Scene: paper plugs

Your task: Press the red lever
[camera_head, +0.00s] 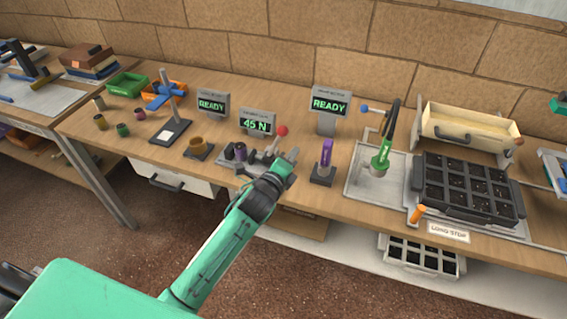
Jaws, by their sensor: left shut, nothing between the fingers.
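The red lever shows as a round red knob (282,131) just behind my left gripper, beside the grey display that reads 45 N (257,123). Its lower shaft and pivot are partly hidden by the gripper and the small fixture in front. My left gripper (293,155) is shut and empty, just in front of and slightly right of the knob. I cannot tell whether it touches the lever. My green left arm reaches up to it from the lower left. My right gripper is not in view.
A purple-topped stand (326,155) is close on the right of the gripper. Two displays read READY (212,105) and (331,104). A black cell tray (468,190) and a green upright tool (383,152) stand farther right. Small pots and bins occupy the left bench.

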